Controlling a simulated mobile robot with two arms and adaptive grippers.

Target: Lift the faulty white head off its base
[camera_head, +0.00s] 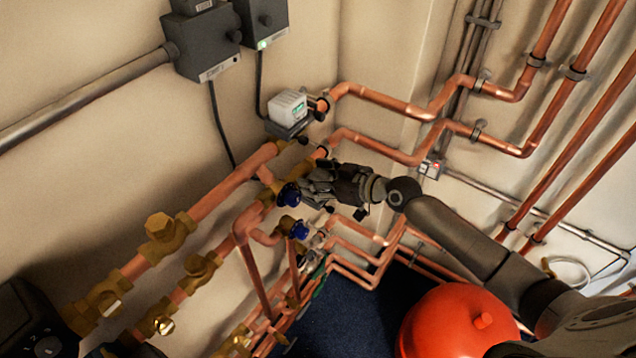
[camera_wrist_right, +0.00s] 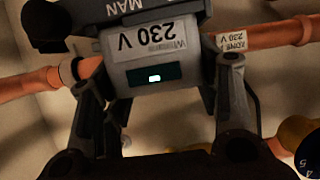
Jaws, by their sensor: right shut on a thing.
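In the right wrist view a pale white-grey head (camera_wrist_right: 142,53) marked 230 V, with a dark window and a small lit mark, sits between the fingers of my right gripper (camera_wrist_right: 162,85). The gripper is shut on it. A dark base part (camera_wrist_right: 140,14) marked MAN adjoins the head, with no clear gap. In the head view my right gripper (camera_head: 308,187) reaches in from the right to the pipes, and mostly hides what it holds. Another white head (camera_head: 288,106) with a green window sits on a dark base (camera_head: 287,130) farther up. My left gripper is not in view.
Blue-topped valves (camera_head: 289,195) and (camera_head: 299,230) lie close by my right gripper. Copper pipes (camera_head: 225,185) with brass fittings (camera_head: 165,235) run at the left. A red vessel (camera_head: 450,325) stands below my right arm. Grey boxes (camera_head: 205,45) hang on the wall.

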